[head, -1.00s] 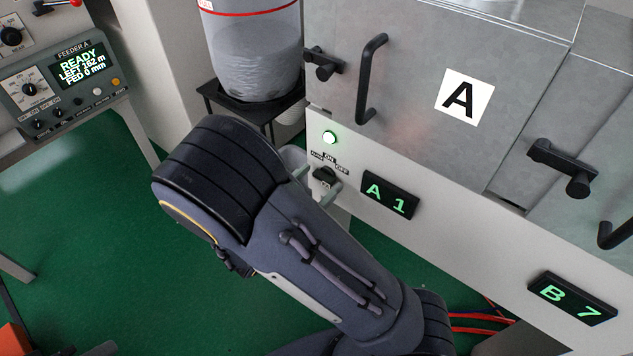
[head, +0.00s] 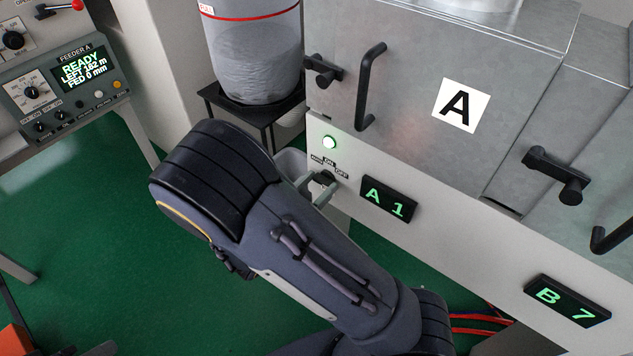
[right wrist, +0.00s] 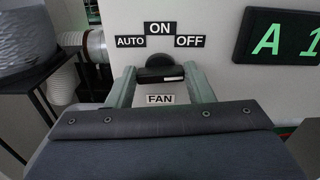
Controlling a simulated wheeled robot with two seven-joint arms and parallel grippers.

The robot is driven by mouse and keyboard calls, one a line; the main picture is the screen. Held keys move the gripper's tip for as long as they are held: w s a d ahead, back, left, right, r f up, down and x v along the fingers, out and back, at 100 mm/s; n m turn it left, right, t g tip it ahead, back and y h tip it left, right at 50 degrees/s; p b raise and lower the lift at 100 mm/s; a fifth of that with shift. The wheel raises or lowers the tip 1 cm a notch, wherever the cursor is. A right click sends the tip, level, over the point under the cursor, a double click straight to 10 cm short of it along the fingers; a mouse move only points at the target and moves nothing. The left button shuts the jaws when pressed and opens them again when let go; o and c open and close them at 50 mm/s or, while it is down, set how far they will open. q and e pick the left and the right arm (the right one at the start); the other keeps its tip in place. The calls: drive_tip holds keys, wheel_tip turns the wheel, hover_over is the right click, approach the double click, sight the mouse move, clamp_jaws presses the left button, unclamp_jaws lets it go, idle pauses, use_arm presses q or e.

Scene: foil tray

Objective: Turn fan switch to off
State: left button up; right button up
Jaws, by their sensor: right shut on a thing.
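The fan switch is a black knob (head: 325,178) on the pale panel below door A, with AUTO, ON and OFF labels around it. The right wrist view shows the knob (right wrist: 159,70) above a FAN label (right wrist: 160,99), with ON straight above, AUTO at left and OFF at right. My right gripper (right wrist: 160,78) is shut on the knob, one pale green finger on each side. In the head view the right gripper (head: 314,188) is partly hidden behind my arm. Which label the knob points to is not clear. My left gripper is not in view.
Door A's handle (head: 370,86) sticks out above. A clear canister (head: 253,60) stands on a black stand at left. Feeder A's panel (head: 65,85) is far left.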

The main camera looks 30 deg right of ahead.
drive_tip(key=n+p, duration=0.4)
drive_tip(key=p, duration=0.1)
drive_tip(key=shift+r+n+p, duration=0.2)
drive_tip(key=shift+n+p, duration=0.15)
drive_tip(key=shift+n, duration=0.05)
drive_tip(key=shift+w+f+n+p, duration=0.1)
drive_tip(key=shift+f+n+p, duration=0.05)
drive_tip(key=shift+n+p, duration=0.6)
drive_tip(key=shift+f+n+p, duration=0.1)
drive_tip(key=shift+n+p, duration=0.45)
drive_tip(key=shift+n, duration=0.4)
drive_tip(key=o, duration=1)
drive_tip(key=v, duration=0.8)
drive_tip(key=shift+b, duration=0.4)
drive_tip(key=shift+w, duration=0.1)
